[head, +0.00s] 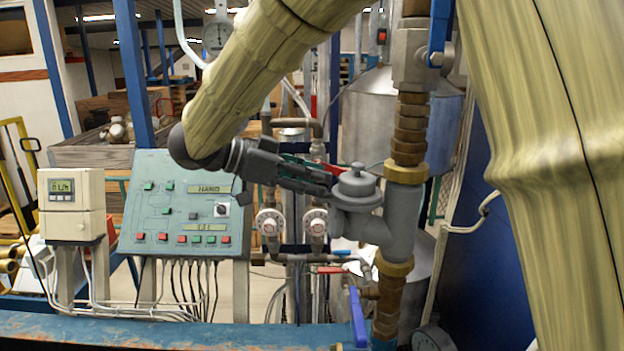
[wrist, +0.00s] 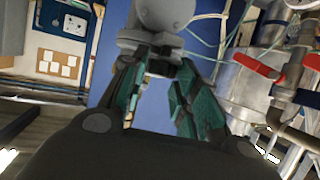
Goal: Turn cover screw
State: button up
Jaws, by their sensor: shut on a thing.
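The cover screw is a grey round cap (head: 356,186) with a small knob on top. It sits on the grey meter body (head: 402,222) in the vertical brass-jointed pipe. My gripper (head: 335,184) reaches in from the left, and its fingers are at the cap's left side. In the wrist view, my gripper (wrist: 160,62) has its teal-padded fingertips against a grey part below the large rounded grey body (wrist: 165,14). The fingers are shut on this part, which I take to be the cover screw. The contact is partly hidden by the fingers.
A control panel (head: 185,205) and a white meter box (head: 72,205) stand at the left. Two white round dials (head: 270,222) are below my gripper. A blue valve handle (head: 440,28) is above the pipe, and another (head: 357,318) is low beside it.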

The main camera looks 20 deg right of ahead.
jog(key=shift+w+d+m+g+y, duration=0.1)
jog(key=shift+w+m+g+y, duration=0.25)
jog(key=shift+m+g, duration=0.95)
jog(key=shift+w+d+m+g+y, duration=0.15)
jog(key=shift+m+g+y, duration=0.45)
jog(key=shift+m+g, duration=0.7)
jog(key=shift+w+a+m+g+y, duration=0.1)
jog(key=shift+w+m+g+y, duration=0.25)
jog(key=shift+m+g, duration=0.95)
jog(key=shift+s+d+g+y, duration=0.1)
jog(key=shift+g+y, duration=0.3)
jog(key=o, duration=1)
jog(key=shift+t+h, duration=0.3)
